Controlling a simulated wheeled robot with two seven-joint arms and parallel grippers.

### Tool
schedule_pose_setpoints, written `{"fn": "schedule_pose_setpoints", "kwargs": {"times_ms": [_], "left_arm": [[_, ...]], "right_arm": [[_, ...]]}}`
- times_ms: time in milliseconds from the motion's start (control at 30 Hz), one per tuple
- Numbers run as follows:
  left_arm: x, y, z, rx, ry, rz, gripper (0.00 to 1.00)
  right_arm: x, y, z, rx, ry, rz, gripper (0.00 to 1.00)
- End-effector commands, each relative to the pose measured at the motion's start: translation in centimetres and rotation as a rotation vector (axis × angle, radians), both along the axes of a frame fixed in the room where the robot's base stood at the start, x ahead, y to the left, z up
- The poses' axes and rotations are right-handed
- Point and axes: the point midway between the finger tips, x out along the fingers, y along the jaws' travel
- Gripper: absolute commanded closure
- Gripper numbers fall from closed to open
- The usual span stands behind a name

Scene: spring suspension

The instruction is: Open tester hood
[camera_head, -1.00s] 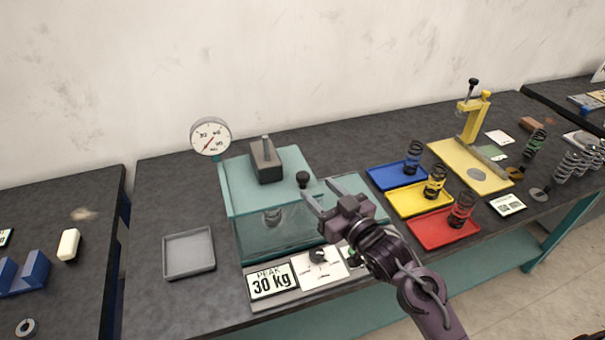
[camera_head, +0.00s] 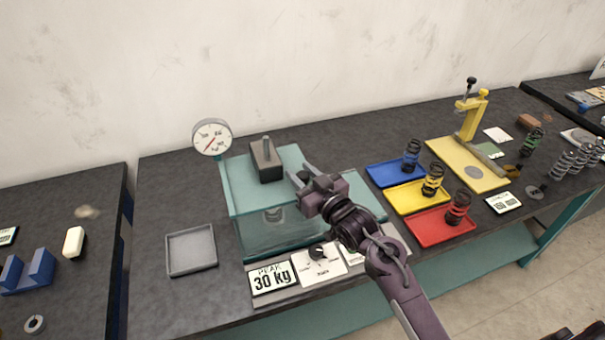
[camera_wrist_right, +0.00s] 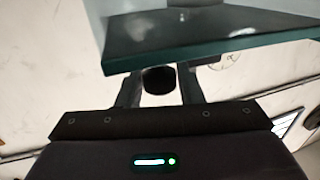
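The tester is a teal box with a clear hood (camera_head: 262,240) on the dark table. The hood looks closed, and a spring (camera_head: 273,214) shows dimly through its front. The hood's black knob (camera_wrist_right: 158,79) sits between the two fingers of my right gripper (camera_wrist_right: 160,85) in the right wrist view, with no clear gap at either side. In the head view my right gripper (camera_head: 298,170) is at the tester's right top edge and hides the knob. My left gripper is not in view.
An empty grey tray (camera_head: 191,250) is left; blue (camera_head: 390,174), yellow (camera_head: 405,197) and red (camera_head: 430,226) trays with springs are right.

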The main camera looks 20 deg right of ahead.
Motion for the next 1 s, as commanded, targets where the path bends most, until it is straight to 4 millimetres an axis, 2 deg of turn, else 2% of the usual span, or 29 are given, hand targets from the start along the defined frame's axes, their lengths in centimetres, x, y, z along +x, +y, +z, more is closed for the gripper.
{"fn": "schedule_pose_setpoints", "kwargs": {"times_ms": [33, 233, 433, 567, 767, 1000], "left_arm": [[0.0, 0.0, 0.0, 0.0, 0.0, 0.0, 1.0], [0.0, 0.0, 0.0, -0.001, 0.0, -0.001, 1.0], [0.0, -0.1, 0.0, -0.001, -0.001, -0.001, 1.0], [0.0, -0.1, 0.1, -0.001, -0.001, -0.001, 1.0], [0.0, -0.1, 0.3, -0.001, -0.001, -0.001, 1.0], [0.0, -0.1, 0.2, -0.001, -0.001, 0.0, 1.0]], "right_arm": [[0.0, 0.0, 0.0, 0.0, 0.0, 0.0, 0.74], [0.0, 0.0, 0.0, 0.0, 0.0, 0.0, 1.0], [0.0, -0.1, 0.0, 0.0, 0.001, 0.0, 1.0], [0.0, -1.0, 0.0, -0.003, 0.0, -0.002, 1.0], [0.2, -5.0, 0.0, -0.008, 0.001, -0.004, 1.0], [0.4, -11.6, 0.0, -0.006, 0.0, -0.006, 1.0]]}}
